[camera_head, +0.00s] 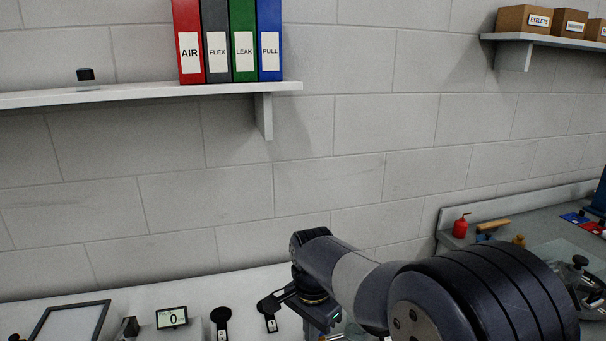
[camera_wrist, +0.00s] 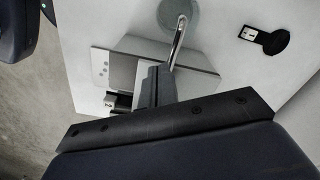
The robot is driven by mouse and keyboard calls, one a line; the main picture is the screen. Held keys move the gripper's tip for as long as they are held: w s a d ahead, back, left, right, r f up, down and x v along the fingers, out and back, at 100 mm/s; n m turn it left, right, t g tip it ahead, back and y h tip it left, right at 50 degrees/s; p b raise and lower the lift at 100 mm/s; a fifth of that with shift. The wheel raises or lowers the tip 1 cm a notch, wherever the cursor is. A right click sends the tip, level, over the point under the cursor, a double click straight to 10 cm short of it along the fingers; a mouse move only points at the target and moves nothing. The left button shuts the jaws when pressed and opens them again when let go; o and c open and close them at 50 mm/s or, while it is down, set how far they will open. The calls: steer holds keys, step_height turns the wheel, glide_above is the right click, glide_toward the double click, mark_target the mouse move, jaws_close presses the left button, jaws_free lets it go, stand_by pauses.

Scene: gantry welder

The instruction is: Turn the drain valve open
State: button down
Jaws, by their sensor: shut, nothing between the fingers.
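My gripper (camera_wrist: 152,82) shows in the wrist view with its fingers together and nothing between them. A bent metal rod or pipe (camera_wrist: 178,45) runs from a round grey piece (camera_wrist: 180,14) down to beside the fingertips; I cannot tell whether they touch. A black round-headed piece with a pale end (camera_wrist: 262,40) lies to the right, apart from the gripper. In the head view my arm reaches down to the bench, and its fingertips are hidden. I cannot tell for sure which part is the drain valve.
A small display reading 0 (camera_head: 172,317), a black-framed panel (camera_head: 66,322) and a black round-headed piece (camera_head: 221,318) are on the white bench. A shelf (camera_head: 150,92) with several binders is above. A red bottle (camera_head: 460,227) stands on the right-hand bench.

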steer(key=shift+s+a, duration=0.1)
step_height(320, 180, up, 6)
steer(key=p, duration=0.5)
steer(key=shift+s+a, duration=0.15)
stand_by(0.4)
